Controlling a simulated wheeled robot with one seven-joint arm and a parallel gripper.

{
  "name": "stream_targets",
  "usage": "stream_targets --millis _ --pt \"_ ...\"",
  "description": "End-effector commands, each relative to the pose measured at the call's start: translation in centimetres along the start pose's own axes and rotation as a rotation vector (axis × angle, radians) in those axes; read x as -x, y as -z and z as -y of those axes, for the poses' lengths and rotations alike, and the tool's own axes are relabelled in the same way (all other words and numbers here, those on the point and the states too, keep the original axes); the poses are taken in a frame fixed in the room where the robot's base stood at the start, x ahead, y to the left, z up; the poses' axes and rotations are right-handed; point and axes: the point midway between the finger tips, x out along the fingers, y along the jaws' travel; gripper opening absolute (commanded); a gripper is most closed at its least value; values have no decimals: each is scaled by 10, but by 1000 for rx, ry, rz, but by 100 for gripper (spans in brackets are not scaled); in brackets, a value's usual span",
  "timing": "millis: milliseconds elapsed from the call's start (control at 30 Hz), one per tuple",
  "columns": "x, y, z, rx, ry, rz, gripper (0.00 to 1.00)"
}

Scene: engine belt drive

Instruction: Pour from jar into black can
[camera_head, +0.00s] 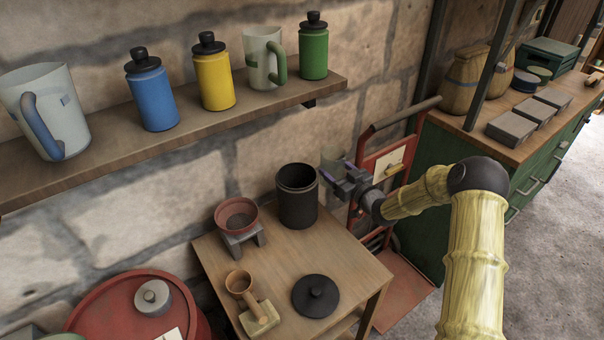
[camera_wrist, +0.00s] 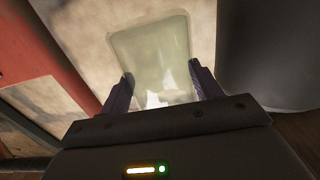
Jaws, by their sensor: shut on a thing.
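The black can (camera_head: 297,196) stands upright and open on the small wooden table, near its back edge. A pale, see-through jar (camera_head: 333,161) is held just right of the can, at about the height of its rim. My gripper (camera_head: 338,178) is shut on the jar, which is partly hidden behind the fingers in the head view. In the wrist view the jar (camera_wrist: 155,60) sits between the two purple fingertips (camera_wrist: 160,90), with something whitish inside it. The can's dark side (camera_wrist: 268,50) fills the right of the wrist view. I cannot tell how far the jar is tilted.
The table (camera_head: 276,262) also carries a red bowl (camera_head: 237,214) on a grey stand, a wooden scoop (camera_head: 240,282) on a block and a black lid (camera_head: 316,295). A red hand truck (camera_head: 375,165) stands close behind my gripper. Bottles and jugs line the shelf (camera_head: 170,140) above.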

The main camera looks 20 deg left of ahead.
Motion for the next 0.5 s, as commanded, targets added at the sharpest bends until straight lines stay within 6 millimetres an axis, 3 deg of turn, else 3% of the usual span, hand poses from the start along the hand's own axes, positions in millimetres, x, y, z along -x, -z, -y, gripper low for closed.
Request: stream_targets --millis 300,500 --pt "2 34 -2 2 -3 -1 14" --pt "-1 39 2 1 4 -1 14"
